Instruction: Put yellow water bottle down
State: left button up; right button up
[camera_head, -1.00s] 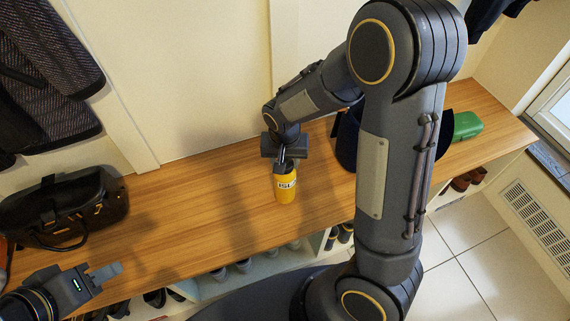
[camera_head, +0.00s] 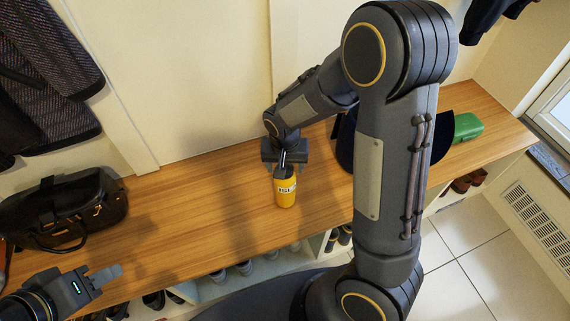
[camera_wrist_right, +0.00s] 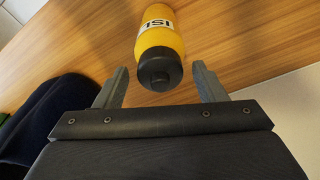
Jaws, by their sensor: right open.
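The yellow water bottle (camera_head: 285,190) stands upright on the wooden bench top (camera_head: 190,207), with its black cap up. In the right wrist view the bottle (camera_wrist_right: 160,38) shows its yellow body, dark lettering and black cap. My right gripper (camera_head: 285,160) is just above and behind the bottle. Its two fingers (camera_wrist_right: 160,86) are apart, one on each side of the cap, with gaps between them and the bottle. My left gripper (camera_head: 106,275) is at the lower left, over the bench's front edge, away from the bottle. I cannot tell how far its fingers are apart.
A black handbag (camera_head: 65,208) sits at the bench's left end. A dark blue item (camera_head: 346,140) and a green case (camera_head: 467,127) are to the right, partly behind my right arm. Shoes fill the cubbies below. The bench between handbag and bottle is clear.

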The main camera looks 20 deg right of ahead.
notch_tip(320, 180, up, 11)
jog(key=s+p, duration=0.1)
jog(key=p, duration=0.2)
jog(key=s+r+n+t+y, duration=0.1)
jog(key=s+r, duration=0.3)
jog(key=s, duration=0.5)
jog(key=s+r+n+t+y, duration=0.2)
jog(key=s+r, duration=0.3)
jog(key=s, duration=0.4)
jog(key=shift+n+t+y, duration=0.3)
jog(key=shift+t+y, duration=0.4)
